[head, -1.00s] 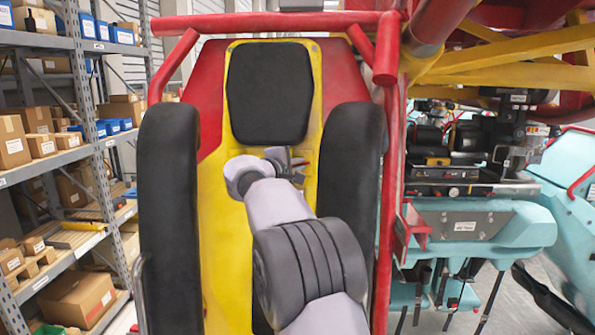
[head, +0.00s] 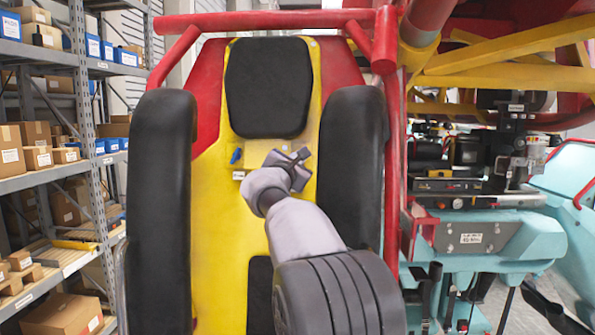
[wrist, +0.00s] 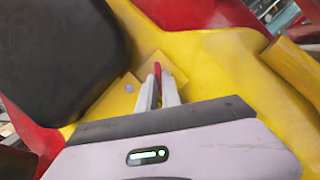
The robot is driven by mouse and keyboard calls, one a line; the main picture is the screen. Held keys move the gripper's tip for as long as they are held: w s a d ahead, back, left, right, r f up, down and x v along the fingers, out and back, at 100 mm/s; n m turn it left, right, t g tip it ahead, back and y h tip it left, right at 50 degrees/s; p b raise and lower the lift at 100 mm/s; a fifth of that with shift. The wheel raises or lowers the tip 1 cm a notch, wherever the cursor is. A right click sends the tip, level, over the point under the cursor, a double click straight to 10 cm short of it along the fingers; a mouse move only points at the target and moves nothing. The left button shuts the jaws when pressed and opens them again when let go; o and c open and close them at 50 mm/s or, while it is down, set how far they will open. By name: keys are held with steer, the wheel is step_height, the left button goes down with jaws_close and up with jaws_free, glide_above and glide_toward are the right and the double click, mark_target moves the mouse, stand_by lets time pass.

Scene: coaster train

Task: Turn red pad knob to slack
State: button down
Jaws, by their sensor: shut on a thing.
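The red pad knob (wrist: 157,70) shows as a thin red tip between my fingers in the wrist view. My gripper (wrist: 158,90) is shut on it, with a finger on each side. The knob stands at a yellow block on the yellow seat panel (wrist: 215,65). In the head view my gripper (head: 301,155) is below the black back pad (head: 267,88), and it hides the red knob there. A blue knob (head: 236,155) sits left of my gripper on the same panel.
Black side bolsters (head: 163,200) and (head: 352,170) flank the panel closely. Red bars (head: 265,22) cross above the seat. Shelves with boxes (head: 40,130) stand at the left. Turquoise and red machinery (head: 480,235) stands at the right.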

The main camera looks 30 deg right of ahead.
steer(key=shift+s+f+n+t+b, duration=0.1)
steer(key=shift+n+t+b, duration=0.4)
steer(key=shift+n+b, duration=0.45)
steer(key=shift+n+y, duration=0.3)
steer(key=shift+n, duration=0.15)
steer(key=c, duration=1.5)
jaws_free()
steer(key=shift+c, duration=0.2)
steer(key=b+v, duration=0.5)
steer(key=v, duration=1.2)
steer(key=shift+b, duration=0.4)
steer(key=shift+s+f, duration=0.15)
steer(key=shift+f, duration=0.05)
